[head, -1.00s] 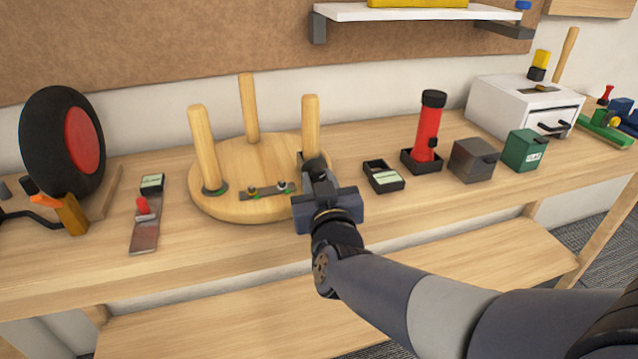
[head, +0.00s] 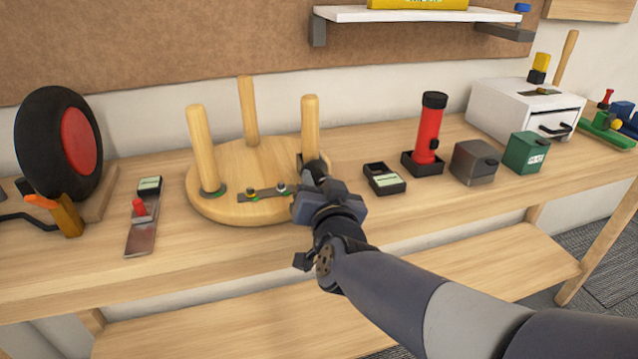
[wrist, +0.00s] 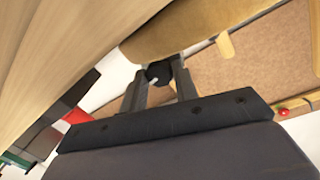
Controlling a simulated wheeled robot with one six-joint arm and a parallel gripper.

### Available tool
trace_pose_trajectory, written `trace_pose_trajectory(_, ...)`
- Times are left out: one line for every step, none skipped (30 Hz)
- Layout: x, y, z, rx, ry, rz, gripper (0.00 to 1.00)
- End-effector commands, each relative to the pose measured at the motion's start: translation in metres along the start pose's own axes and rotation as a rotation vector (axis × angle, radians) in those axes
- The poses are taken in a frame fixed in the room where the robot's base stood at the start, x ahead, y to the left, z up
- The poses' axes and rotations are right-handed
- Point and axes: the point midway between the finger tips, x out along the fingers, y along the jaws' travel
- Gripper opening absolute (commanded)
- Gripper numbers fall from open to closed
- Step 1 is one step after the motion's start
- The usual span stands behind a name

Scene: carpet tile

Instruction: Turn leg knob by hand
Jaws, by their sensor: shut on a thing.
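A round wooden stool seat (head: 225,210) lies on the bench with three wooden legs standing up from it. The right leg (head: 310,122) rises just behind my gripper (head: 312,172). In the wrist view, my gripper (wrist: 160,82) has its two fingers on either side of a dark round knob (wrist: 158,71) and is shut on it. In the head view the knob at that leg's foot is mostly hidden by my gripper. A metal strip (head: 262,194) with two small fasteners lies across the seat's front.
A small black tray (head: 385,186) and a red flashlight (head: 428,128) in a black holder stand right of the stool. A metal plate with a red knob (head: 141,228) lies left, near a black wheel (head: 45,140). The bench front is clear.

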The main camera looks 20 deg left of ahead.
Motion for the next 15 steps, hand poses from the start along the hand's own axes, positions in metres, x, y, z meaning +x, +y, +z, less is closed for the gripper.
trace_pose_trajectory(-0.0002,0.0002,0.0007,0.000,-0.002,0.000,0.06)
trace_pose_trajectory(-0.0002,0.0002,0.0007,0.000,-0.002,0.000,0.06)
trace_pose_trajectory(-0.0002,0.0002,0.0007,0.000,-0.002,0.000,0.06)
trace_pose_trajectory(-0.0002,0.0002,0.0007,-0.001,-0.002,0.000,0.06)
trace_pose_trajectory(-0.0002,0.0003,0.0007,-0.001,-0.002,0.000,0.06)
trace_pose_trajectory(-0.0002,0.0003,0.0007,-0.001,-0.002,0.000,0.06)
trace_pose_trajectory(-0.0002,0.0003,0.0008,-0.001,-0.002,0.001,0.30)
trace_pose_trajectory(-0.0002,0.0003,0.0007,-0.001,-0.002,0.001,0.33)
trace_pose_trajectory(-0.0002,0.0003,0.0007,-0.001,-0.002,0.001,0.36)
trace_pose_trajectory(-0.0001,0.0002,0.0007,-0.001,-0.002,0.000,0.37)
trace_pose_trajectory(-0.0001,0.0003,0.0006,-0.001,-0.002,0.001,0.37)
trace_pose_trajectory(-0.0001,0.0002,0.0006,-0.001,-0.001,0.000,0.37)
trace_pose_trajectory(-0.0001,0.0002,0.0005,-0.001,-0.001,0.000,0.37)
trace_pose_trajectory(-0.0001,0.0002,0.0005,-0.001,-0.001,0.000,0.37)
trace_pose_trajectory(-0.0001,0.0002,0.0004,-0.001,-0.001,0.000,0.37)
